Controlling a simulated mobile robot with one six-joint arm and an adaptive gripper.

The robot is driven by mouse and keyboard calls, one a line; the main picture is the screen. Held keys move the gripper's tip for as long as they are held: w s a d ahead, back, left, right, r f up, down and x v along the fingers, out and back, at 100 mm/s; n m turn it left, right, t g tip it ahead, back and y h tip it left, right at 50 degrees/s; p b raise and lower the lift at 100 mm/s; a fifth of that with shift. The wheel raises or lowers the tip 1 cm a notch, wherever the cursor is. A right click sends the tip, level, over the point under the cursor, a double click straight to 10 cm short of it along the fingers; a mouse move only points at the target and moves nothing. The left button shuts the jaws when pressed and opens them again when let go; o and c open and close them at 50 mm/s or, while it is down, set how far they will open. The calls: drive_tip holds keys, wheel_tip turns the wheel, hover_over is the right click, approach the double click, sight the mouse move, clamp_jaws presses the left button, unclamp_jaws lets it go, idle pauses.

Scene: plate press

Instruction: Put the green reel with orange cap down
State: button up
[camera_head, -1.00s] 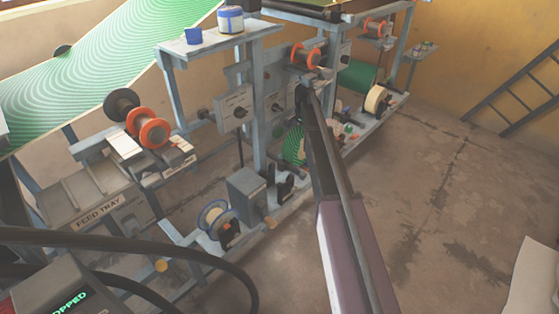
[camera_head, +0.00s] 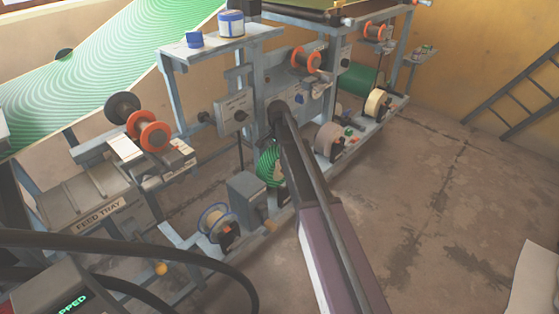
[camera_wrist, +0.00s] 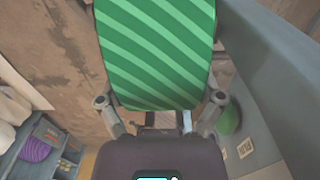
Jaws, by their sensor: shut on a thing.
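The green reel (camera_head: 268,166) shows pale wavy stripes in the head view, left of my arm's end and above the machine's low rail. It fills the upper middle of the wrist view (camera_wrist: 155,50). My gripper (camera_wrist: 160,104) is shut on it, with a finger at each side. The orange cap cannot be made out in either view. In the head view my arm hides the fingers and part of the reel. I cannot tell whether the reel touches anything below it.
A grey box (camera_head: 247,198) and a pale spool with a blue rim (camera_head: 214,222) are left of the held reel. A tan roll (camera_head: 328,141) and a cream roll (camera_head: 374,102) are to its right. A grey beam (camera_wrist: 275,75) runs close along the wrist view's right side.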

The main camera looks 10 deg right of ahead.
drive_tip(key=shift+f, duration=0.15)
idle(0.3)
drive_tip(key=shift+f+b, duration=1.65)
drive_tip(key=shift+b, duration=0.15)
drive_tip(key=shift+f+b, duration=0.6)
drive_tip(key=o, duration=1.1)
drive_tip(key=shift+c, duration=0.2)
drive_tip(key=shift+r, duration=0.2)
wheel_tip(320, 180, up, 13)
drive_tip(key=p, duration=1.3)
drive_tip(key=shift+a, duration=0.1)
